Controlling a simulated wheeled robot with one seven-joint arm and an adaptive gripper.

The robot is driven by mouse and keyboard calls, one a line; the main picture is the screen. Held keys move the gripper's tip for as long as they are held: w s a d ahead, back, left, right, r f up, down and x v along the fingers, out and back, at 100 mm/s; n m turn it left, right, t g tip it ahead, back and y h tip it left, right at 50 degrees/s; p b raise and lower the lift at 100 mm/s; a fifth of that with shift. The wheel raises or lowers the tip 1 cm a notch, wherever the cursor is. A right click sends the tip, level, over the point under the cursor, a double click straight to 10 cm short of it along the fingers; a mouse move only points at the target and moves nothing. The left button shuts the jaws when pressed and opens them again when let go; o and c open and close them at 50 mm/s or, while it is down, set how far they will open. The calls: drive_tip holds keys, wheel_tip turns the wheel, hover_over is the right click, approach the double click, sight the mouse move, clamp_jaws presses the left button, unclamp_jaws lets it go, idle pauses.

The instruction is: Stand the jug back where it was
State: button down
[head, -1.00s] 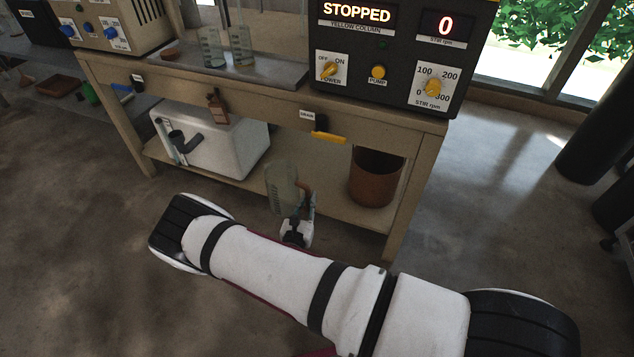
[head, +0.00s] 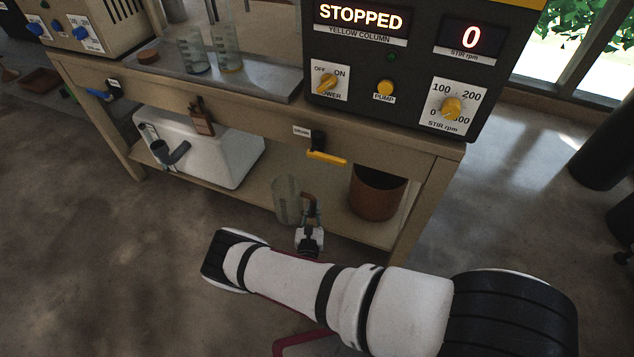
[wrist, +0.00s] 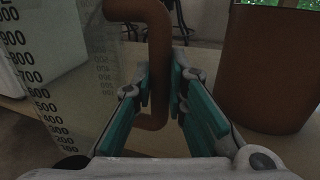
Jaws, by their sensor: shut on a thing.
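The jug (head: 287,199) is a clear graduated vessel with a brown handle (head: 309,202). In the head view it is upright at the front of the bench's lower shelf; I cannot tell if its base touches the shelf. In the wrist view the jug's wall with its number scale (wrist: 60,95) fills the left side, and the brown handle (wrist: 157,60) runs down between the teal fingers. My gripper (head: 311,222) is shut on the handle; it also shows in the wrist view (wrist: 162,95). The jug's base is hidden in the wrist view.
A brown bucket (head: 376,192) stands right of the jug on the lower shelf (head: 255,192). A white tank (head: 205,150) stands at the left. A yellow drain lever (head: 327,158) juts out above the jug. The floor in front is clear.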

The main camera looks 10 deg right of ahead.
drive_tip(key=shift+w+d+f+b, duration=0.85)
drive_tip(key=shift+w+d+b, duration=0.35)
drive_tip(key=shift+w+d, duration=0.75)
drive_tip(key=shift+w+d+f+b, duration=0.8)
drive_tip(key=shift+w+d+b, duration=0.35)
drive_tip(key=shift+w+d, duration=0.8)
drive_tip(key=shift+w+d+f+b, duration=0.85)
drive_tip(key=shift+w+d+b, duration=0.35)
drive_tip(key=shift+w+d, duration=0.7)
drive_tip(key=shift+s+d+f, duration=0.1)
drive_tip(key=shift+f, duration=0.05)
drive_tip(key=c, duration=1.6)
unclamp_jaws()
drive_tip(key=shift+s+r, duration=0.1)
drive_tip(key=shift+r, duration=0.1)
drive_tip(key=p+v, duration=0.4)
drive_tip(key=v, duration=0.7)
drive_tip(key=shift+s, duration=0.35)
